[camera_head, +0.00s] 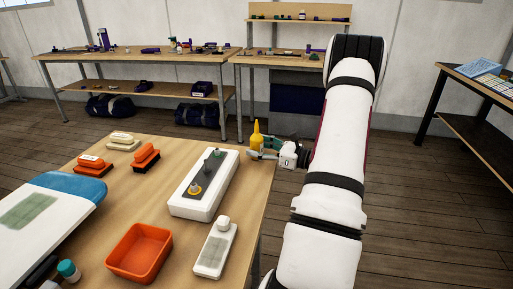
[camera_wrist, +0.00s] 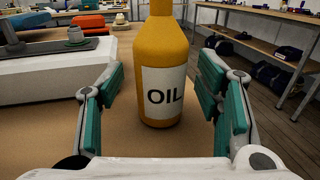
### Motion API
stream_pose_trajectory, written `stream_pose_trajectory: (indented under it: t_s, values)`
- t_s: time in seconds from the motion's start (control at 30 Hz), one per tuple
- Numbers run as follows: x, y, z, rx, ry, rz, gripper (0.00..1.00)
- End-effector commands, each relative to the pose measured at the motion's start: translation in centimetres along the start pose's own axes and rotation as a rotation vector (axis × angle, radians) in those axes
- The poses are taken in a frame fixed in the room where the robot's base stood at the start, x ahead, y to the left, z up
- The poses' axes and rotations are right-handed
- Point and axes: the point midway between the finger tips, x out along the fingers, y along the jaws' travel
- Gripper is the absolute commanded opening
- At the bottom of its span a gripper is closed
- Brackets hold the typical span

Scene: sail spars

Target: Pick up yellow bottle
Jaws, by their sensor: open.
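The yellow bottle (camera_head: 256,137) stands upright near the far right corner of the wooden table. In the wrist view the yellow bottle (camera_wrist: 163,50) is large and central, with a white label reading "OIL". Its top is cut off by the upper edge. My gripper (camera_head: 264,150) is at the bottle, low over the table. In the wrist view my gripper (camera_wrist: 162,85) is open, with one teal-padded finger on each side of the bottle. Gaps show between both pads and the bottle.
A white box with a dark top (camera_head: 205,182) stands left of the bottle. Workbenches (camera_head: 140,56) stand behind. The table's right edge is close to the bottle.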

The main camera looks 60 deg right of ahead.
Motion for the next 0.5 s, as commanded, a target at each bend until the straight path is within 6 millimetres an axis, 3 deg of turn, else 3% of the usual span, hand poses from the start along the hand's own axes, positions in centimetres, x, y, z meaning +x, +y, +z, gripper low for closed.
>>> stream_pose_trajectory:
  t_s: [0.1, 0.3, 0.5]
  values:
    - [1.04, 0.0, -0.01, -0.001, 0.002, 0.0, 0.59]
    - [1.08, -0.03, 0.01, -0.001, 0.001, -0.001, 0.59]
    - [1.06, -0.03, 0.01, -0.001, 0.001, -0.001, 0.14]
